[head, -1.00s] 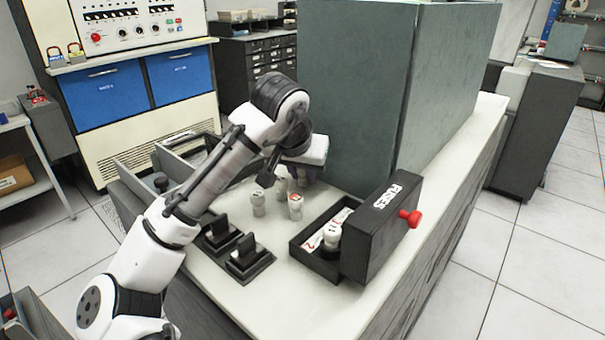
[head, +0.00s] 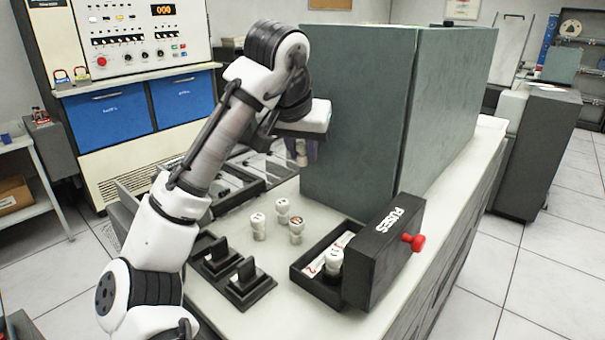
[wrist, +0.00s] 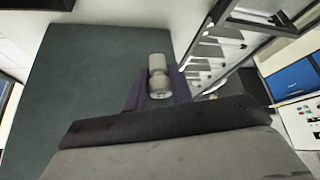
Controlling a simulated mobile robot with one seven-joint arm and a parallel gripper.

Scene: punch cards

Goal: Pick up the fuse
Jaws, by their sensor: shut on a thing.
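My gripper (head: 303,143) is shut on a white spool-shaped fuse (head: 302,158), raised above the counter beside the green cabinet's left face. In the wrist view the held fuse (wrist: 158,76) shows at the dark fingers (wrist: 150,92); most of the gripper is hidden behind its own housing. Three similar fuses stand upright on the pale counter: one left (head: 258,226), one at the back (head: 283,211) and one right with a red mark (head: 296,230). Another white fuse (head: 333,262) stands in the open black box marked FUSES.
The FUSES box (head: 380,250) with a red knob is at the front right. Two black fuse holders (head: 232,268) sit at the front left. The tall green cabinet (head: 355,110) blocks the right. An open grey tray (head: 235,185) lies behind the arm.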

